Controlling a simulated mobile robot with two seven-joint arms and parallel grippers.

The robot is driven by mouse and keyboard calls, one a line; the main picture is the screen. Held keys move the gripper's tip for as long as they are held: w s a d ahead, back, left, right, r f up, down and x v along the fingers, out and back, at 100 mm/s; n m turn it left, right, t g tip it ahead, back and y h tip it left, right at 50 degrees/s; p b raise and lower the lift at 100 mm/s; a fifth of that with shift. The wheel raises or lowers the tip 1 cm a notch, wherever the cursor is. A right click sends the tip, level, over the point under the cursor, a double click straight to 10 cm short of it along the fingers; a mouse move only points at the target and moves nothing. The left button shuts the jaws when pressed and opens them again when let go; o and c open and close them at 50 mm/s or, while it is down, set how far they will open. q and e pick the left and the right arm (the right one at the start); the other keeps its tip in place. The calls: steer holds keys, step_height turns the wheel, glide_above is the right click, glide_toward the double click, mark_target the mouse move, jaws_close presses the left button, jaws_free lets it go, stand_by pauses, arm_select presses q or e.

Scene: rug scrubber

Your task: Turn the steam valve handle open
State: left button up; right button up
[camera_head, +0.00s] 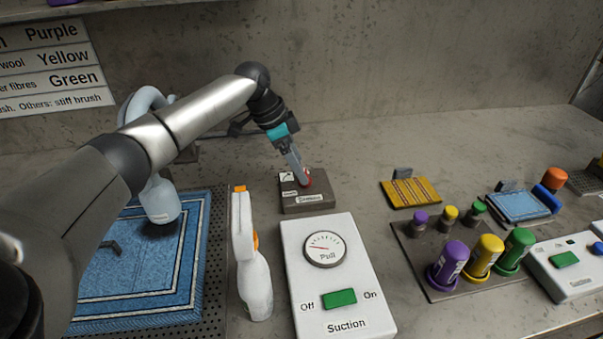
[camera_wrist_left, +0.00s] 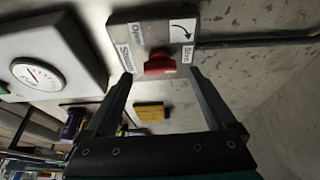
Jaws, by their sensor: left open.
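The steam valve is a grey-brown plate (camera_head: 309,205) on the bench behind the suction box, with a red handle (camera_head: 307,178) at its top, partly hidden by my gripper in the head view. In the left wrist view the red handle (camera_wrist_left: 160,65) sits on the plate (camera_wrist_left: 125,30), near labels that read Open, Shut and Steam and a curved arrow. My left gripper (camera_head: 302,180) reaches down at the handle. In the left wrist view its two fingers (camera_wrist_left: 160,85) are apart, with the red handle showing between their tips. I cannot tell whether they touch it. My right gripper is not in view.
A white suction box (camera_head: 345,295) with a gauge and green switch stands in front of the valve. A white spray bottle (camera_head: 256,285) is left of it, beside a blue rug (camera_head: 130,285). Coloured bottles on a tray (camera_head: 415,250) and a yellow pad (camera_head: 411,192) are right.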

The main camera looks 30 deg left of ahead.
arm_select(q)
steer(key=shift+x, duration=1.35)
steer(key=shift+c, duration=0.2)
